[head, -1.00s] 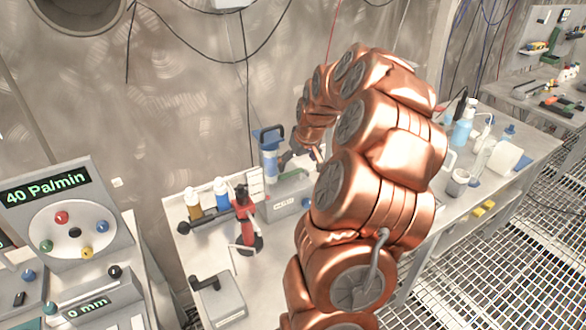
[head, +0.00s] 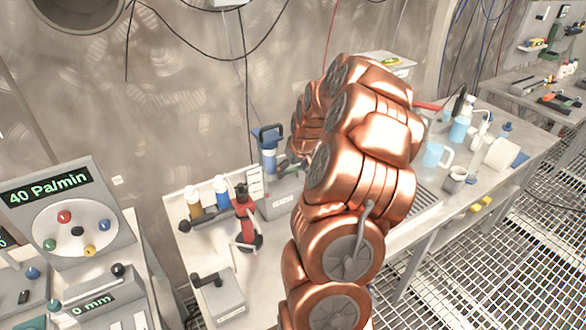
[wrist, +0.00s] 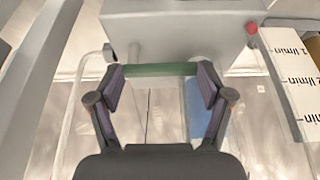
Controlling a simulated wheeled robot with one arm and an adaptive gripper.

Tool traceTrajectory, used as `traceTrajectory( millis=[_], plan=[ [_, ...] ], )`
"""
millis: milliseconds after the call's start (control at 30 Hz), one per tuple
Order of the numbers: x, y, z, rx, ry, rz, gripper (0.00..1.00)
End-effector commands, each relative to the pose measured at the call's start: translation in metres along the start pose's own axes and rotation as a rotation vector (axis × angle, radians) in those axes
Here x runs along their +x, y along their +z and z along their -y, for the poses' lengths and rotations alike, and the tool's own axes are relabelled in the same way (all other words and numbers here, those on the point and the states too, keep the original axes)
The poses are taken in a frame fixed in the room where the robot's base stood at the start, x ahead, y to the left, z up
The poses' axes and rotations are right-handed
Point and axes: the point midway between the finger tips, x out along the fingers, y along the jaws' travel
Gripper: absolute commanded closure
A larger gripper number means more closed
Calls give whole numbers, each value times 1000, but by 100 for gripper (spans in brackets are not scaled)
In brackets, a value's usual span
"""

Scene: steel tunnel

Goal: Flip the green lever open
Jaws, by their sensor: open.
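In the wrist view, the green lever (wrist: 160,69) is a short bar lying across the picture. It spans the gap between the fingertips of my gripper (wrist: 161,88). The two fingers are spread wide, one near each end of the bar. Whether they touch it I cannot tell. A grey housing (wrist: 180,25) sits just above the bar. In the head view my copper arm reaches toward the back of the bench; the lever is not discernible there and my gripper is mostly hidden behind the arm.
In the wrist view, a blue cylinder (wrist: 198,105) lies behind the right finger, and a white flow scale (wrist: 292,80) stands at right. In the head view, a red-and-black stand (head: 245,218), bottles (head: 221,191) and a grey crank box (head: 218,296) occupy the bench's left part.

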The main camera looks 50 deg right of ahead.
Motion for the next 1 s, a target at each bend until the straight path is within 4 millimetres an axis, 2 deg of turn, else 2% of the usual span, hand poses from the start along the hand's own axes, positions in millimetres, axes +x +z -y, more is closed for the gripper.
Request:
traceTrajectory(
  millis=[67,700,1000],
  plan=[
    [0,0,0,0,0,0,33],
    [3,2,1,0,-3,5,100],
    [4,3,2,-1,-5,8,100]
  ],
)
